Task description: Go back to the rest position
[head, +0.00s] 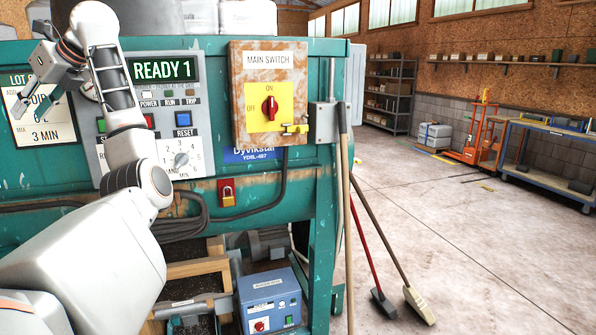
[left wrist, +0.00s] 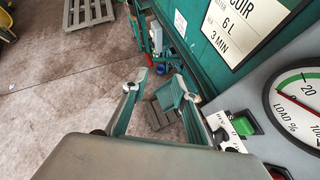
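My left arm reaches up across the left side of the head view, in front of the teal mixer's control panel (head: 196,112). My left gripper (head: 36,98) is in front of the lot card (head: 45,135) at the far left. In the left wrist view the two fingers of the left gripper (left wrist: 160,86) stand apart with nothing held between them. The panel's display (head: 161,69) reads READY 1. The main switch (head: 269,108) has its red knob upright, by ON. My right gripper is in neither view.
A load gauge (left wrist: 300,98) and green button (left wrist: 243,125) are close to the left gripper. A blue box (head: 270,303) is low by the mixer. Brooms (head: 418,305) lean at its right edge. Open concrete floor (head: 480,240) extends right, towards an orange lift (head: 482,135) and a workbench (head: 545,172).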

